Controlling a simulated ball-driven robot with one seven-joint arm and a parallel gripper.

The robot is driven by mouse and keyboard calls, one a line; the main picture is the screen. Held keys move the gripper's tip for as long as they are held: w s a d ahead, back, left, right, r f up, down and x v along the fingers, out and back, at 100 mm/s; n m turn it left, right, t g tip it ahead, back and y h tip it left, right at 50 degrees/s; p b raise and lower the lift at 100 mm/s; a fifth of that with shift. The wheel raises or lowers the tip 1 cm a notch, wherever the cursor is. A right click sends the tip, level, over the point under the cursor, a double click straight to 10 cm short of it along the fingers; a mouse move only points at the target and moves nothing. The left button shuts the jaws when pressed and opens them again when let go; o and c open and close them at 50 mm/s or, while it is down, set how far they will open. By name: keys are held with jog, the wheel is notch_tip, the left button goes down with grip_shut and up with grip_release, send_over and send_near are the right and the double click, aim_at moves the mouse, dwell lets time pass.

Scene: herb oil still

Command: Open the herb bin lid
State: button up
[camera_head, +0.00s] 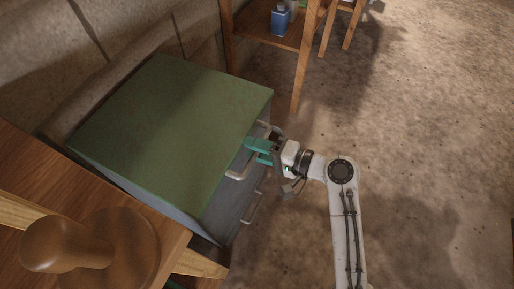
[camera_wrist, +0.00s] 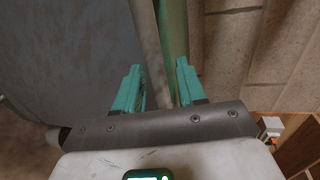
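A green-topped grey cabinet (camera_head: 165,125), possibly the herb bin, stands left of centre in the head view, its flat top lying level. A pale upper handle (camera_head: 237,176) and a lower handle (camera_head: 252,208) are on its front. My gripper (camera_head: 254,151) is at the upper handle, its teal fingers pointing at the cabinet front. In the wrist view my gripper (camera_wrist: 159,75) has its fingers apart, with a pale bar (camera_wrist: 147,45) running between them, nearer the left finger. Whether a finger touches it I cannot tell.
A wooden table (camera_head: 40,180) at lower left carries a round wooden piece with a knob (camera_head: 75,240). A wooden shelf (camera_head: 262,22) with a blue bottle (camera_head: 280,20) stands behind. A stone wall backs the cabinet. The floor on the right (camera_head: 430,120) is clear.

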grip_shut()
dwell(0.3)
